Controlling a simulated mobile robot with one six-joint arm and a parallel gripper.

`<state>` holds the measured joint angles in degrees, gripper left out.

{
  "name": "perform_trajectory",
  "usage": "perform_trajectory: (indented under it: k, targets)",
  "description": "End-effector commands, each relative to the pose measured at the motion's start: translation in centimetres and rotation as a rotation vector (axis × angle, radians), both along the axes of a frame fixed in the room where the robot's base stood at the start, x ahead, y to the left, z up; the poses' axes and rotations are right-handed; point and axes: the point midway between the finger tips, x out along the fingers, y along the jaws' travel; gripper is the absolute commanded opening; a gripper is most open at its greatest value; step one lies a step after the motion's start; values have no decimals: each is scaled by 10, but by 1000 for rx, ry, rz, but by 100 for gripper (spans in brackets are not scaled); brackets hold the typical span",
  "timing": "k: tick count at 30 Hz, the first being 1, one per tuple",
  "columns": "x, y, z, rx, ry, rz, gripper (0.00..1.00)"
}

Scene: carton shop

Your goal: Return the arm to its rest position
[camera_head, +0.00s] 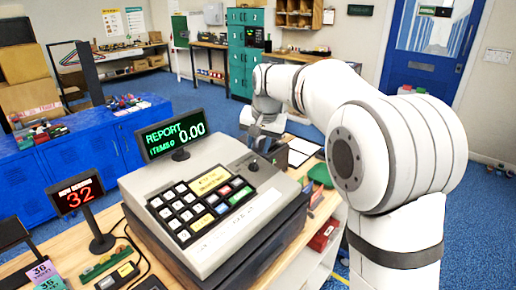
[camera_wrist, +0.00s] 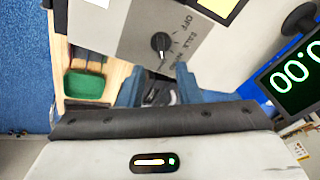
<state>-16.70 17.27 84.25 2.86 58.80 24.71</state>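My arm reaches forward over the right side of the grey cash register (camera_head: 207,215). My gripper (camera_head: 262,138) is just above and behind the register's black rotary knob (camera_head: 253,167). In the wrist view my gripper (camera_wrist: 159,85) has its two bluish fingers apart, with nothing held between them. The knob (camera_wrist: 160,42) shows ahead of the fingertips, apart from them, with an "OFF" mark beside it. The register's display (camera_head: 173,134) reads "REPORT" and "0.00".
A red "32" display (camera_head: 76,194) stands left of the register. A green tray (camera_head: 321,174) and a white sheet (camera_head: 300,151) lie to the right. A blue cabinet (camera_head: 75,160) stands behind. Open blue carpet (camera_head: 205,95) lies beyond the counter.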

Motion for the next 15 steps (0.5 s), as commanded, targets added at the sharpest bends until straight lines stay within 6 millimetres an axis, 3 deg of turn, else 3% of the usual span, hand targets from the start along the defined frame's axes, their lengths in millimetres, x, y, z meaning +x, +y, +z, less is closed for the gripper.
perform_trajectory:
  k: [8,11,15]
  targets:
    - [-7,-8,2,-5,-1,1,31]
    - [-28,-27,6,-19,-2,7,31]
    - [-80,-70,7,-52,-2,25,31]
